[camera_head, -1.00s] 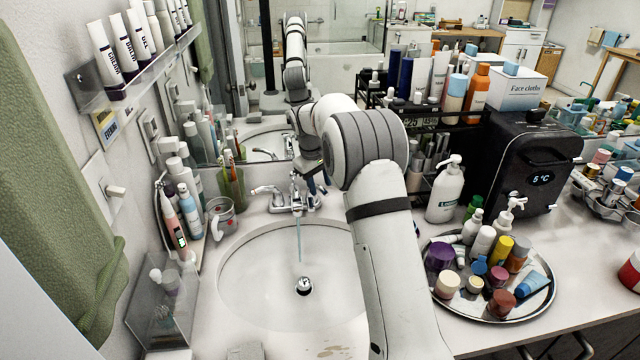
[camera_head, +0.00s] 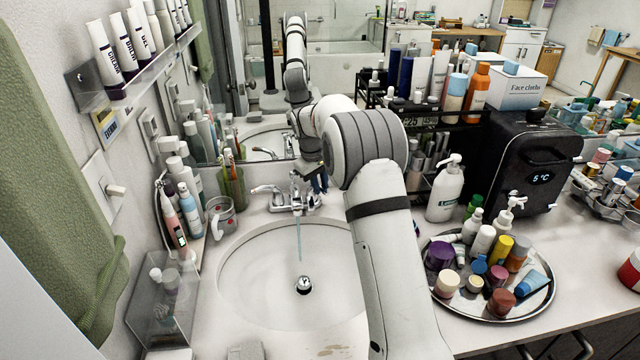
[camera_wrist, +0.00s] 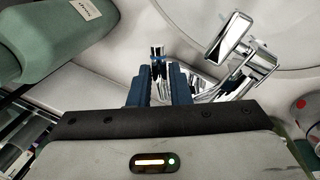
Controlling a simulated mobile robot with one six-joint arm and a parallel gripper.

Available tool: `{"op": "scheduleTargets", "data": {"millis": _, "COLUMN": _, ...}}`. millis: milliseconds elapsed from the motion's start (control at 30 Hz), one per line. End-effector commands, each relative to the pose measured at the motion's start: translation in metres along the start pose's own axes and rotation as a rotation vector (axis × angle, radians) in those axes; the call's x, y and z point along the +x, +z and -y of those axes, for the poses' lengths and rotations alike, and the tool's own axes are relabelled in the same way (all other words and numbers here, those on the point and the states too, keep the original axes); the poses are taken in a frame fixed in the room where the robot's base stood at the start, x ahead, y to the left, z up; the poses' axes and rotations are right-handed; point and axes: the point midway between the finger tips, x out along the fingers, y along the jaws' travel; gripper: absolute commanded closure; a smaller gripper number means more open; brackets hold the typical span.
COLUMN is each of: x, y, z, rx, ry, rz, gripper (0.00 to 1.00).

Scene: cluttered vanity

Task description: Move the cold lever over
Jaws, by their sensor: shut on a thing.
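The chrome faucet (camera_head: 294,199) stands behind the white sink basin, and a thin stream of water (camera_head: 299,240) falls from its spout. The left lever (camera_head: 265,189) points out to the left. My gripper (camera_head: 317,185) is low at the right side of the faucet, its blue fingers partly hidden by my arm. In the wrist view, my gripper (camera_wrist: 158,74) is shut on a narrow chrome lever (camera_wrist: 157,55), which shows between the fingertips. This is the faucet's right-hand lever, the cold lever. The chrome spout (camera_wrist: 230,37) is just right of the fingers in that view.
A clear cup (camera_head: 221,217) and several bottles stand left of the sink. A white pump bottle (camera_head: 446,190) and a round tray (camera_head: 537,302) of small containers are to the right. The basin is empty.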

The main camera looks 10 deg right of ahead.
Motion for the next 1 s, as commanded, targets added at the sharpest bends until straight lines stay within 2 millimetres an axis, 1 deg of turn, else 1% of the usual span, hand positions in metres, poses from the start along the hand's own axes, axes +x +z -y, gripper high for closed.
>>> {"op": "scheduleTargets", "data": {"millis": 267, "x": 0.0, "y": 0.0, "z": 0.0, "rx": -0.005, "ry": 0.0, "rz": -0.001, "gripper": 1.0}}
{"op": "scheduleTargets", "data": {"millis": 467, "x": 0.0, "y": 0.0, "z": -0.003, "rx": -0.054, "ry": 0.001, "rz": -0.011, "gripper": 1.0}}
{"op": "scheduleTargets", "data": {"millis": 667, "x": 0.001, "y": 0.0, "z": -0.009, "rx": -0.175, "ry": 0.0, "rz": -0.035, "gripper": 1.0}}
{"op": "scheduleTargets", "data": {"millis": 1000, "x": 0.003, "y": -0.003, "z": -0.023, "rx": -0.443, "ry": 0.001, "rz": -0.086, "gripper": 1.0}}
